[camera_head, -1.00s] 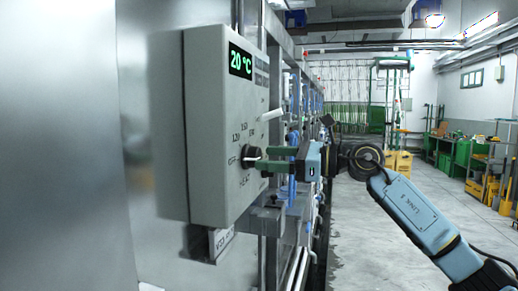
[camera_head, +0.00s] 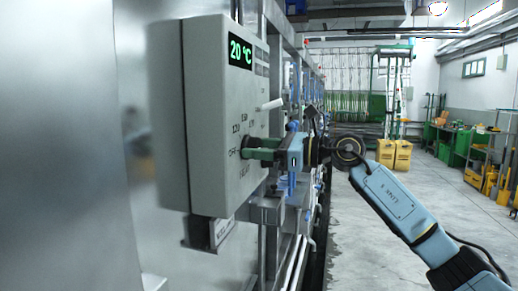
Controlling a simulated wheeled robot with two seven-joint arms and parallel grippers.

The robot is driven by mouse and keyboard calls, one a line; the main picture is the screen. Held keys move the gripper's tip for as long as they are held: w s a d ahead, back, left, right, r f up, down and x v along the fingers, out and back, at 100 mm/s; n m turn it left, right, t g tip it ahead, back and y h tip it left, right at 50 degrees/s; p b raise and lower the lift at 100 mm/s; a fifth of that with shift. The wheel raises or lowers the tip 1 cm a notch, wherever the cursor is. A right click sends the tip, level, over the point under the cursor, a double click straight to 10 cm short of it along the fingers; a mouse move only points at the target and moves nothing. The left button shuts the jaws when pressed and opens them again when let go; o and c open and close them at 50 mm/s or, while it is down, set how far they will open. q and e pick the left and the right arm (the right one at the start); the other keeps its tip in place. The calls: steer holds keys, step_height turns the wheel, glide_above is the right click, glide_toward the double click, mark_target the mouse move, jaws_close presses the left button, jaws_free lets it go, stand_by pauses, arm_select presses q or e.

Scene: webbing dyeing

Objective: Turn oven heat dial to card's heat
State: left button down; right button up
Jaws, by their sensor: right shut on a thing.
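The grey oven control box (camera_head: 212,185) stands at centre left in the head view. Its green display (camera_head: 240,53) reads 20 °C. The black heat dial (camera_head: 246,143) sits on the box's front face, with markings around it, among them OFF; the other numbers are too small to read surely. My right gripper (camera_head: 258,149) is shut on the dial, its green fingers reaching in from the right. The fingers hide much of the dial, and I cannot tell where its pointer stands. My left gripper is not in view. No card with a readable heat shows.
A white lever (camera_head: 271,105) sticks out of the box above the dial. A small plate (camera_head: 222,231) hangs below the box. Pipes and metal frames run behind it. Yellow crates (camera_head: 394,154) and green benches stand far right; the floor between is clear.

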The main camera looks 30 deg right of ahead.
steer(key=m+p, duration=0.4)
steer(key=shift+r+m, duration=0.15)
steer(key=shift+m, duration=0.25)
steer(key=shift+m+p, duration=1.6)
steer(key=shift+m, duration=0.4)
steer(key=o, duration=1)
